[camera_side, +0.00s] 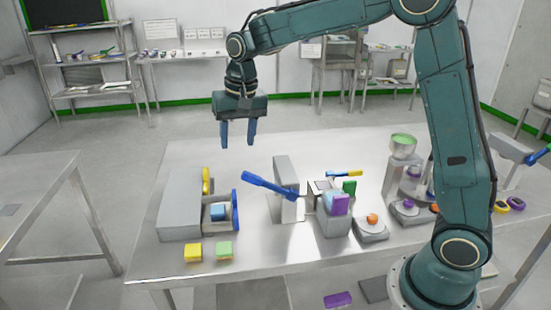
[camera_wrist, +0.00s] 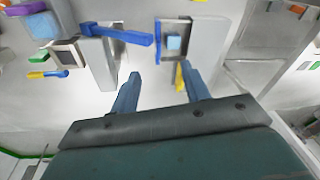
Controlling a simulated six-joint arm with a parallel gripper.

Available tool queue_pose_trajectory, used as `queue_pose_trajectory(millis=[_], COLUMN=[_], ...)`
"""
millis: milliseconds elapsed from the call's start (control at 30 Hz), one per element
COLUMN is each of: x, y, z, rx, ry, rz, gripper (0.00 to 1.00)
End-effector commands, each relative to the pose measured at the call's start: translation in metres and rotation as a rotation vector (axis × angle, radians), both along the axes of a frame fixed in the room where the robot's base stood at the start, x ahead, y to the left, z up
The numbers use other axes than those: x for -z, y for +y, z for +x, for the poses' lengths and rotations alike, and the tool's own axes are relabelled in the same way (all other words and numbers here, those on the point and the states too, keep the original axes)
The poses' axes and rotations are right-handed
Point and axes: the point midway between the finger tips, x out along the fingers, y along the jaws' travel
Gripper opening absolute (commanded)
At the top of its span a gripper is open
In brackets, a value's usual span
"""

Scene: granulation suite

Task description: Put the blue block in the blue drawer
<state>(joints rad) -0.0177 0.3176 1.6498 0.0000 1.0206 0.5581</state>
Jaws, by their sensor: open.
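The blue block (camera_side: 217,212) sits inside the blue drawer, whose blue front (camera_side: 235,211) stands pulled out from the grey cabinet (camera_side: 180,205). In the wrist view the blue block (camera_wrist: 174,43) lies within the open drawer, behind its blue front (camera_wrist: 157,40). My gripper (camera_side: 237,142) is open and empty, pointing down, well above the table and the drawer. Its two fingers also show in the wrist view (camera_wrist: 161,78), apart from the block, with nothing between them.
A yellow-fronted drawer (camera_side: 206,181) is beside the blue one. A yellow block (camera_side: 193,252) and a green block (camera_side: 224,250) stand in front of the cabinet. A blue lever (camera_side: 268,186) sticks out right of the drawer. A purple block (camera_side: 340,204) is farther right.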

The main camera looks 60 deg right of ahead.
Motion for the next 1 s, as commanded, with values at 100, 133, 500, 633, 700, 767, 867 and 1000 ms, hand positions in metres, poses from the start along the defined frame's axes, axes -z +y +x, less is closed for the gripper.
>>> queue_pose_trajectory(millis=[100,133,500,633,700,767,867,1000], x=[-0.022,-0.026,-0.062,-0.067,-0.069,-0.068,-0.067,-0.061], y=[-0.001,-0.002,-0.005,-0.006,-0.006,-0.007,-0.007,-0.008], z=[-0.028,-0.034,-0.122,-0.154,-0.171,-0.185,-0.208,-0.24], rx=[-0.047,-0.06,-0.211,-0.262,-0.29,-0.313,-0.353,-0.407], ry=[-0.035,-0.044,-0.14,-0.173,-0.191,-0.207,-0.233,-0.267], rz=[-0.008,-0.011,-0.048,-0.064,-0.074,-0.083,-0.099,-0.122], gripper=[0.46,0.46,0.46,0.46,0.46,0.46,0.46,0.46])
